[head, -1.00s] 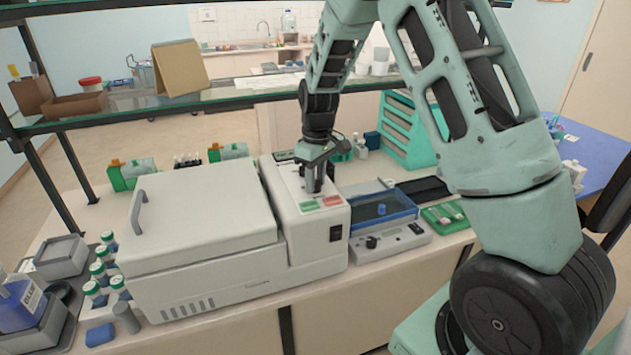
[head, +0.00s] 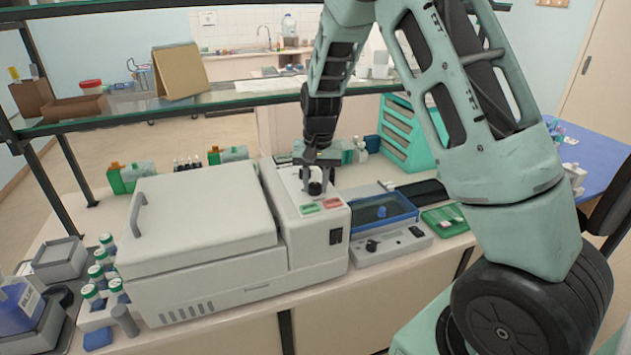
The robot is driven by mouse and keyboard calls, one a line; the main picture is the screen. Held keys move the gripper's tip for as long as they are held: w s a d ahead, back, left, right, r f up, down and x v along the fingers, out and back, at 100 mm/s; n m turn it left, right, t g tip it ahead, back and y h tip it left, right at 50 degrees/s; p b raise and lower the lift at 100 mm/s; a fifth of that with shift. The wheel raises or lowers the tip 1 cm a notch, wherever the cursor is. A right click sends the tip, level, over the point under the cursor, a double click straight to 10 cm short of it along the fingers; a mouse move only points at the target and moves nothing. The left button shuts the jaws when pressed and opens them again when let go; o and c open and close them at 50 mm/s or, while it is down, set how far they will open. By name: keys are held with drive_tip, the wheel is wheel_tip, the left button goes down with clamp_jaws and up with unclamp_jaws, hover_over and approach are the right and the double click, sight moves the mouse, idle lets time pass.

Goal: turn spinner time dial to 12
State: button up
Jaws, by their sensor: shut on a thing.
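The spinner (head: 205,235) is a large white-grey box with a lidded left part and a narrower control panel on its right. A dark round dial (head: 315,187) stands on top of the panel, behind a green button (head: 309,208) and a red button (head: 331,203). My gripper (head: 315,178) points down from above and is shut on the dial. The dial's scale and its pointer setting are too small or hidden to read.
A glass shelf (head: 235,99) runs behind and above the spinner. A device with a blue tray (head: 384,212) stands close on the right, with a green slide holder (head: 445,221) beyond it. Capped vials (head: 97,275) stand at the left.

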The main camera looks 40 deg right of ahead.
sight(319, 185)
drive_tip(key=shift+w+r+m+p, duration=0.1)
drive_tip(key=shift+m+p, duration=0.25)
drive_tip(key=shift+m, duration=1.55)
drive_tip(key=o, duration=1)
drive_tip(key=r+b, duration=0.1)
drive_tip(key=r, duration=0.4)
drive_tip(key=r+b, duration=0.1)
drive_tip(key=r, duration=0.5)
drive_tip(key=s+r+b, duration=0.1)
drive_tip(key=r+b, duration=0.1)
drive_tip(key=r, duration=0.4)
drive_tip(key=shift+d+r, duration=0.15)
drive_tip(key=shift+d, duration=0.1)
